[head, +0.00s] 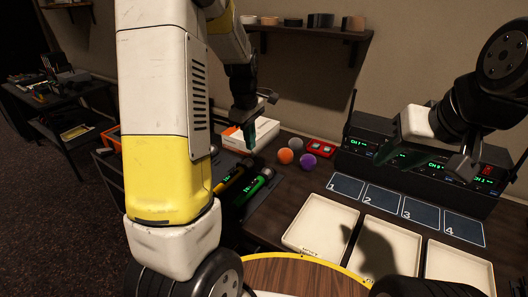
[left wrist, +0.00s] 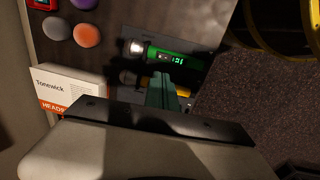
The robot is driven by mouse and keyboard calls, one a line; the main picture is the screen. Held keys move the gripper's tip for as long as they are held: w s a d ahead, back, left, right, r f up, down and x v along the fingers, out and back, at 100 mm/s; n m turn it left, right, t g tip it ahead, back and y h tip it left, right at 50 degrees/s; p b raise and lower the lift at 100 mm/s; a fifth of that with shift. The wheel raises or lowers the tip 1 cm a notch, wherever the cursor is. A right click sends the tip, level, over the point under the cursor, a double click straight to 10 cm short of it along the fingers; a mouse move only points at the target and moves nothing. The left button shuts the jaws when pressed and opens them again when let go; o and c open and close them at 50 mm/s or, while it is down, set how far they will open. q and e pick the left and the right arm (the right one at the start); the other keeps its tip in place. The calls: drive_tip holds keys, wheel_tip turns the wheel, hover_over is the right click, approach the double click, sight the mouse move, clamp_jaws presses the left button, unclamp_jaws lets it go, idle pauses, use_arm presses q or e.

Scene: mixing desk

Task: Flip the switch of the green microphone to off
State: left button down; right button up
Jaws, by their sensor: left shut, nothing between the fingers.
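The green microphone (head: 262,184) lies beside a yellow microphone (head: 230,184) on the dark surface left of the trays. In the left wrist view the green microphone (left wrist: 156,52) shows its silver head at left and a lit green display. I cannot make out its switch position. My left gripper (head: 250,142) is shut and empty, above the microphones in the head view. In the left wrist view its fingertips (left wrist: 163,78) overlap the yellow microphone (left wrist: 183,91) and end just below the green one; contact cannot be told. My right gripper (head: 402,156) hangs before the receivers, its fingers dark and unclear.
A white-orange box (head: 250,134) stands behind the microphones. Orange (head: 285,156), purple (head: 308,161) and grey (head: 296,145) balls and a red item (head: 321,148) lie to the right. Receivers (head: 365,147), numbered pads (head: 381,199) and trays (head: 319,224) fill the desk's right.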

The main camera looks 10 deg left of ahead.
sight(255, 180)
use_arm(q)
drive_tip(key=shift+s, duration=0.1)
drive_tip(key=f, duration=0.4)
drive_tip(key=w+f, duration=0.1)
drive_tip(key=f, duration=0.8)
drive_tip(key=shift+w+d, duration=0.2)
drive_tip(key=shift+d, duration=0.05)
drive_tip(key=shift+f, duration=0.5)
